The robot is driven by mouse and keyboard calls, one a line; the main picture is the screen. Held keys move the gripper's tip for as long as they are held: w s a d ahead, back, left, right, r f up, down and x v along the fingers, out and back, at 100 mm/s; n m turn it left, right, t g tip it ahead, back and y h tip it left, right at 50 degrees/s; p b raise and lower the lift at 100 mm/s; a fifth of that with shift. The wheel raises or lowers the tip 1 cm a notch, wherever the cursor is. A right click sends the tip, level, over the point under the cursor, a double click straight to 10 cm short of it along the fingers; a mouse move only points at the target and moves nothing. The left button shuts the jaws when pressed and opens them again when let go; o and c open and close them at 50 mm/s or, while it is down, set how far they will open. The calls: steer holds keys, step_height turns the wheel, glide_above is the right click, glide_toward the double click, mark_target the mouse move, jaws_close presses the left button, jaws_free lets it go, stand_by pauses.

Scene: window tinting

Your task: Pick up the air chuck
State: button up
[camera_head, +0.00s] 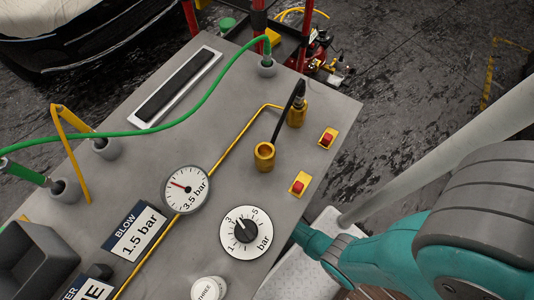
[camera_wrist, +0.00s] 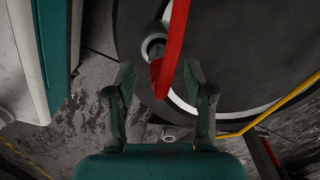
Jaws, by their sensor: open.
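In the wrist view my gripper (camera_wrist: 159,78) is open, its two dark green fingers apart. A curved red hose-like piece (camera_wrist: 177,45) hangs between the fingertips in the picture, beside a grey fitting (camera_wrist: 153,42). I cannot tell whether the fingers touch it, or whether it belongs to the air chuck. In the head view my teal arm (camera_head: 390,258) reaches in from the right, and my gripper is out of sight. Two brass fittings (camera_head: 264,156) stand on the grey panel, joined by a black piece (camera_head: 287,112). No air chuck can be singled out for certain.
The grey panel (camera_head: 225,115) carries a gauge (camera_head: 186,189), a pressure dial (camera_head: 247,232), red buttons (camera_head: 299,184) and a green hose (camera_head: 190,112). In the wrist view a large dark round thing (camera_wrist: 235,60) fills the upper right, with a yellow line (camera_wrist: 280,105) beside it.

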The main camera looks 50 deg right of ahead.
jaws_close()
steer(key=shift+r, duration=0.1)
stand_by(0.3)
